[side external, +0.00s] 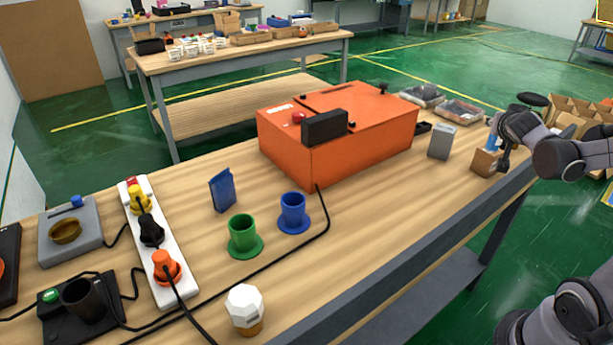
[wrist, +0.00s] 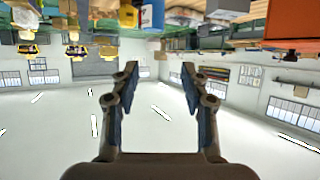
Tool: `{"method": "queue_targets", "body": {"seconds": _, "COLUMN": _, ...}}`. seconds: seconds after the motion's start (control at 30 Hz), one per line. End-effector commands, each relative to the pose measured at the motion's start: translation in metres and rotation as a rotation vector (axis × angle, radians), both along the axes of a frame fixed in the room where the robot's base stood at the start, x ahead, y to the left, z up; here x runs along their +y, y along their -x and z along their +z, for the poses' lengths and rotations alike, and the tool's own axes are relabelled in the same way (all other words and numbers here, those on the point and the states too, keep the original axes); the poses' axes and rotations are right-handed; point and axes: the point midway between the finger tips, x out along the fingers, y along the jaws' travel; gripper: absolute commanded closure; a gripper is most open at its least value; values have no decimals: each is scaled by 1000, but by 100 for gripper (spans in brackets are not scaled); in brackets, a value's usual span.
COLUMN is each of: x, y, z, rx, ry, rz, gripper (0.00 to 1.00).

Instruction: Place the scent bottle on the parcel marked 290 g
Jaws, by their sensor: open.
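A small brown cardboard parcel (side external: 486,162) stands near the right end of the wooden table in the side view. A slim blue item (side external: 493,136), possibly the scent bottle, shows at its top, partly behind my gripper (side external: 504,150). I cannot tell whether it rests on the parcel. In the wrist view, which is upside down, a blue and white item (wrist: 153,15) shows at the top edge beside a brown one (wrist: 128,15). My gripper (wrist: 159,75) is open, with nothing between its fingers. No weight marking is readable.
A grey box (side external: 441,142) stands left of the parcel, and a large orange machine (side external: 350,135) beyond it. Blue (side external: 293,212) and green (side external: 243,236) cups, a white faceted object (side external: 245,307), a power strip (side external: 152,245) and cables occupy the near left. The front middle is clear.

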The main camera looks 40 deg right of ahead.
Motion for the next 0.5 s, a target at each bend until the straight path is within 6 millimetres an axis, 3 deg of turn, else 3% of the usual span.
{"method": "queue_targets", "body": {"seconds": 0.17, "x": 81, "y": -20, "z": -14, "rx": 112, "ry": -96, "rz": 203, "gripper": 54}}
{"method": "queue_targets", "body": {"seconds": 0.27, "x": 149, "y": -24, "z": -27, "rx": 213, "ry": -167, "rz": 392, "gripper": 54}}
{"method": "queue_targets", "body": {"seconds": 0.4, "x": 239, "y": -13, "z": -44, "rx": 345, "ry": -242, "rz": 673, "gripper": 54}}
{"method": "queue_targets", "body": {"seconds": 0.5, "x": 289, "y": 1, "z": -53, "rx": 414, "ry": -275, "rz": 845, "gripper": 54}}
